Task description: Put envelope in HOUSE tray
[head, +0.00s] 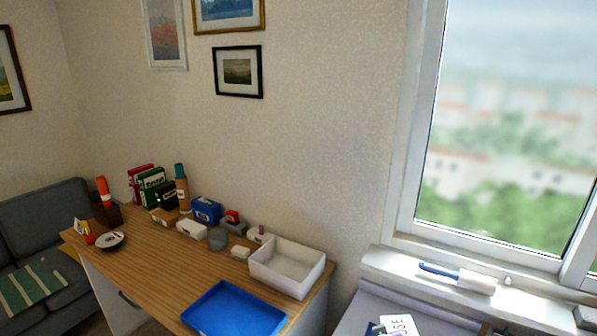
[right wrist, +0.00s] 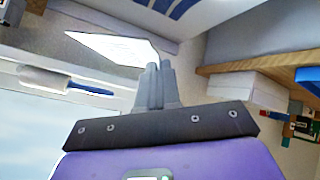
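In the right wrist view, my right gripper (right wrist: 158,68) has its fingers close together. A plain white sheet, which looks like the envelope (right wrist: 108,47), has a corner at the fingertips and extends up and left; the fingers look shut on it. In the head view, a white label (head: 402,325) with dark letters ending in "USE" shows at the bottom edge, by the grey surface. The rest of the HOUSE tray is cut off or hidden. Neither gripper can be made out in the head view, and my left gripper is out of view.
A wooden desk (head: 150,262) at left carries a blue tray (head: 238,312), a white bin (head: 262,272) and several small items along the wall. A blue-handled roller (head: 476,281) lies on the windowsill. The grey surface (head: 362,300) stands right of the desk.

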